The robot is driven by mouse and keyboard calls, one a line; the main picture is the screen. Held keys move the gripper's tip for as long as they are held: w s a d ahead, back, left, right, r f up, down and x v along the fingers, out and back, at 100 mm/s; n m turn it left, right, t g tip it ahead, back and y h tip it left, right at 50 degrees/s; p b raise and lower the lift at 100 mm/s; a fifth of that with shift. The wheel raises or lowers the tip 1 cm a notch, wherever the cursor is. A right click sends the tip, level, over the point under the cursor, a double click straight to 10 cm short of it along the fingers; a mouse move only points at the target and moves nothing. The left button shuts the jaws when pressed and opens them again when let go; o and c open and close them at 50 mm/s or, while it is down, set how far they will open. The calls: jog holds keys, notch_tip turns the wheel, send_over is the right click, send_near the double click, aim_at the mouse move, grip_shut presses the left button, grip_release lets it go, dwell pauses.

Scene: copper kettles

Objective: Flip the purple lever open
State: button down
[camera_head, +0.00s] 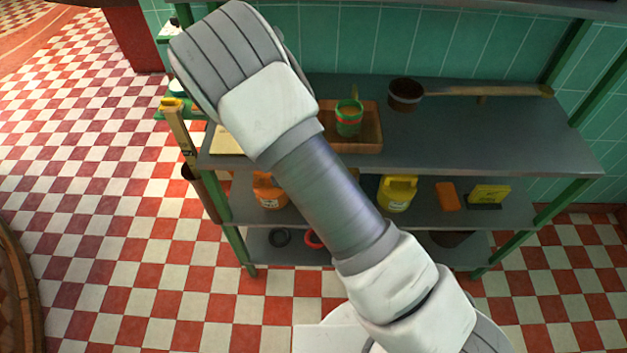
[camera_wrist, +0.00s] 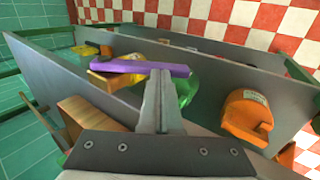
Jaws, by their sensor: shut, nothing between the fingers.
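The purple lever (camera_wrist: 125,67) shows in the wrist view as a long flat bar lying nearly level across the picture, above the middle. A yellow part (camera_wrist: 104,78) shows under its left end; I cannot tell how the two join. My gripper (camera_wrist: 159,76) is shut and empty, with its fingertips at the right part of the lever. I cannot tell whether they touch it. In the head view neither the lever nor the gripper shows, and my arm covers the middle of the picture.
A grey metal shelf (camera_head: 480,135) stands against a green tiled wall. On it are a wooden tray (camera_head: 370,135) with a green and red can (camera_head: 349,118) and a dark pot (camera_head: 405,95). Lower down are a yellow container (camera_head: 397,193) and an orange container (camera_wrist: 247,115). Checkered floor (camera_head: 90,200) lies open at left.

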jog(key=shift+f+h+b, duration=0.4)
jog(key=shift+f+h, duration=0.2)
jog(key=shift+f, duration=0.1)
jog(key=shift+d+f+b, duration=0.15)
jog(key=shift+f+b, duration=0.15)
jog(key=shift+f, duration=0.1)
